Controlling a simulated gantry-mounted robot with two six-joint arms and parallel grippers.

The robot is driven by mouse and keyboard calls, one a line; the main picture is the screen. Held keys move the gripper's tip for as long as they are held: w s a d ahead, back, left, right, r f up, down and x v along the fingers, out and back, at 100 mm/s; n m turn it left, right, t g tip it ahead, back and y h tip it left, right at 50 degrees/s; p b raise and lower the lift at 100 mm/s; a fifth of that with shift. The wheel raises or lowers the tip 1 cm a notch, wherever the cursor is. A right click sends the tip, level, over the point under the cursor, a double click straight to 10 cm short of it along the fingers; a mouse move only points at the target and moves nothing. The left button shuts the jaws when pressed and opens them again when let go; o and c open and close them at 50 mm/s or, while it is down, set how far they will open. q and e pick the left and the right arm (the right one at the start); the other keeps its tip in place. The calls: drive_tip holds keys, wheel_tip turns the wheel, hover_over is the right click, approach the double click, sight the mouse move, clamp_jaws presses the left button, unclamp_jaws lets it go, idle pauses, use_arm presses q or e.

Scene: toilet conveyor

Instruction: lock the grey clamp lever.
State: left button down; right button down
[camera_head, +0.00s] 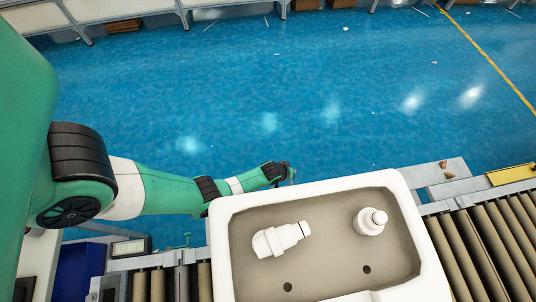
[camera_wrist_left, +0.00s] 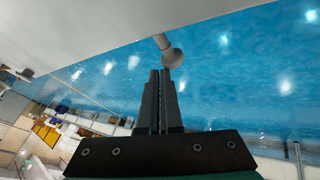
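A grey lever with a round knob (camera_wrist_left: 173,58) shows in the left wrist view, on a short stem below the white underside or wall of the tank. I take it to be the clamp lever. My left gripper (camera_wrist_left: 161,76) has its two dark fingers together, with only a thin line between them and nothing held. Its fingertips are just below the knob in that picture; I cannot tell whether they touch it. In the head view my left gripper (camera_head: 284,172) is beyond the tank's far rim. The lever is not clearly visible there. My right gripper is not in view.
A white toilet tank (camera_head: 222,235) stands on the roller conveyor (camera_head: 490,245), with two white fittings (camera_head: 281,239) (camera_head: 371,221) inside. A blue bin (camera_head: 78,270) is at lower left.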

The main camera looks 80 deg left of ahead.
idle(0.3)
use_arm(q)
drive_tip(key=p+v, duration=0.9)
drive_tip(key=v, duration=0.2)
drive_tip(key=shift+s+r, duration=0.2)
drive_tip(key=shift+r, duration=0.05)
